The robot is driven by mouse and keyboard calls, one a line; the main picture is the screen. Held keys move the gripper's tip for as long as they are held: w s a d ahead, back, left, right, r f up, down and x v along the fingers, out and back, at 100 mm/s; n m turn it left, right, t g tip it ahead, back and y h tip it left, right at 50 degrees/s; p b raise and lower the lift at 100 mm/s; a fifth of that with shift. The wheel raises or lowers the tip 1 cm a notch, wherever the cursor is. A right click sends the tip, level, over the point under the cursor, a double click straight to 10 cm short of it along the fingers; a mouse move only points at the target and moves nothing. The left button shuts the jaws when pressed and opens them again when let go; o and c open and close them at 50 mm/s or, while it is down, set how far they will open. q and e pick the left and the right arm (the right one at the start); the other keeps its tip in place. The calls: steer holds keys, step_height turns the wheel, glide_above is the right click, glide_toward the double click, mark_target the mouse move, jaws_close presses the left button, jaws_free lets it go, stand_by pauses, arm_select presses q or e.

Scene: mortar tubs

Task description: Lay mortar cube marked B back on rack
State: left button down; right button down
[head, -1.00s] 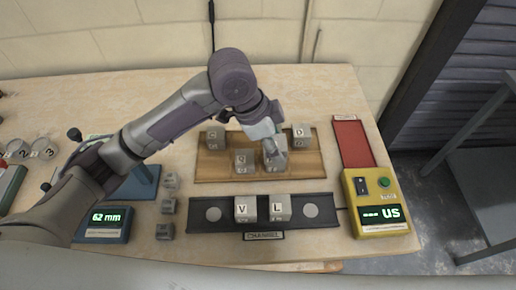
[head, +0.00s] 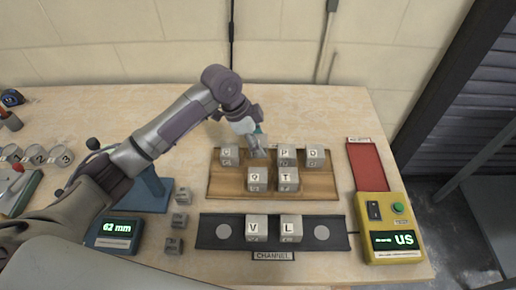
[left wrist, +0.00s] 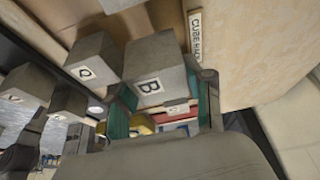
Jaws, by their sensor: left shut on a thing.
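The cube marked B (left wrist: 158,75) is a grey block between the teal-padded fingers of my left gripper (left wrist: 165,112) in the left wrist view. In the head view my left gripper (head: 258,150) is at the back row of the wooden rack (head: 225,188), in the gap between a cube at the left (head: 229,154) and the P cube (head: 287,155). The B cube is mostly hidden there, and I cannot tell whether it touches the rack. My right gripper is out of view.
The D cube (head: 314,155) stands in the back row. The Q cube (head: 257,179) and T cube (head: 288,179) stand in front. V (head: 256,227) and L (head: 291,228) cubes sit on the black channel (head: 222,217). A yellow tester (head: 392,222) stands right.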

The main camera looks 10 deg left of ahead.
arm_select(q)
step_height(320, 180, down, 4)
steer(key=shift+r+p, duration=0.2)
steer(key=shift+p, duration=0.25)
steer(key=shift+f, duration=0.2)
steer(key=shift+f, duration=0.1)
steer(key=shift+c, duration=2.2)
jaws_free()
steer(key=shift+a+f, duration=0.1)
steer(key=shift+r, duration=0.2)
steer(key=b+v, duration=0.1)
steer(key=v, duration=1.1)
